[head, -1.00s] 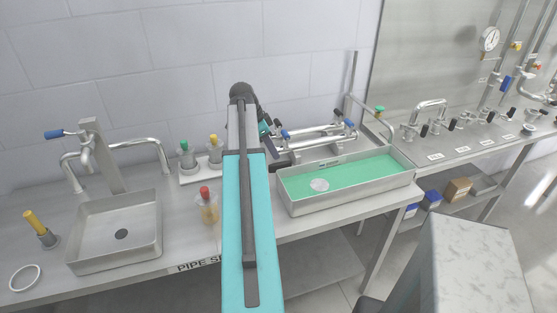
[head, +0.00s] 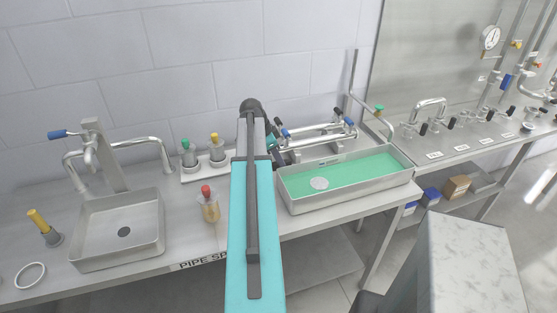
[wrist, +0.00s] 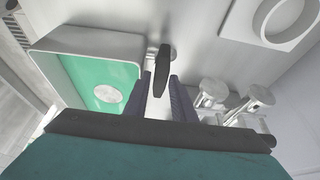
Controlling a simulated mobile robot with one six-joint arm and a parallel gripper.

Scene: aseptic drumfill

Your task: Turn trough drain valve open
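The trough (head: 296,200) is a steel basin with green liquid and a pale round disc in it, right of my arm in the head view. In the wrist view the trough (wrist: 90,41) is at the left. A dark lever on a round metal stub, apparently the drain valve (wrist: 163,62), stands just outside the trough wall. My gripper (wrist: 160,77) is open, with one dark finger on each side of the lever's near end. Gaps show, and I cannot tell whether either finger touches it. In the head view my arm hides the valve and most of the gripper.
Steel pipes with blue and black handles (head: 318,134) run behind the trough. A sink (head: 117,262) and a red-capped bottle (head: 210,206) are left of my arm. In the wrist view metal pipe fittings (wrist: 212,92) lie close to the right finger.

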